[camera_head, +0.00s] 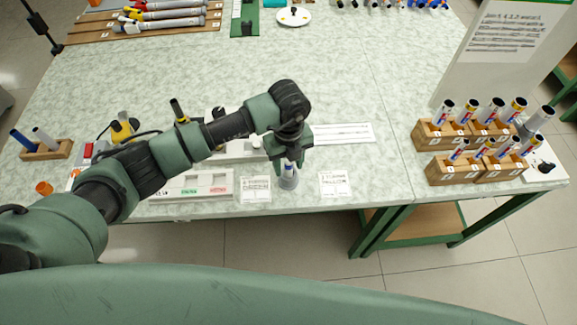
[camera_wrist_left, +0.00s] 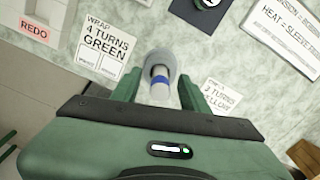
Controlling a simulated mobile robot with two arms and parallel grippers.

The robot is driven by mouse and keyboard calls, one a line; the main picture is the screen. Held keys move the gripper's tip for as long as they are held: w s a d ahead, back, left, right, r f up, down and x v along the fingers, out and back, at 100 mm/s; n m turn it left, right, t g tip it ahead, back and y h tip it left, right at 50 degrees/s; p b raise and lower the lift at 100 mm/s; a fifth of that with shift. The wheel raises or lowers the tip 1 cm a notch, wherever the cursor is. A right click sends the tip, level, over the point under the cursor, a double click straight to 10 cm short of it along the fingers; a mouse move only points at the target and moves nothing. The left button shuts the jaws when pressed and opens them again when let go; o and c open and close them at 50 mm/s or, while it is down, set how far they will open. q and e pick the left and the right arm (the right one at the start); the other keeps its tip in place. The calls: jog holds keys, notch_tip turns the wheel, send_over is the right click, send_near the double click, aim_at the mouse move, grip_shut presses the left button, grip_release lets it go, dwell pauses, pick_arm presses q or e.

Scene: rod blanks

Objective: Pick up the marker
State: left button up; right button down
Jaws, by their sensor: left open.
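A grey upright cylinder with a blue band (camera_wrist_left: 160,82), perhaps the marker, stands near the table's front edge; it also shows in the head view (camera_head: 289,180). My left gripper (camera_head: 290,162) is above it, pointing down. In the left wrist view the open fingers (camera_wrist_left: 161,92) are on either side of the cylinder. I cannot tell whether they touch it. A dark pen-like thing with a yellow band (camera_head: 178,110) stands tilted behind my left arm, its lower part hidden. My right gripper is not in view.
Instruction cards lie left (camera_head: 255,190) and right (camera_head: 335,184) of the cylinder. A labelled tray (camera_head: 200,184) is farther left. Wooden blocks (camera_head: 450,175) holding several rods stand at the right. A small wooden holder (camera_head: 48,150) is at the far left. The table's right middle is clear.

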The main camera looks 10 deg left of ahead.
pick_arm(q)
jog(key=shift+f, duration=0.5)
jog(key=shift+c, duration=0.4)
grip_shut()
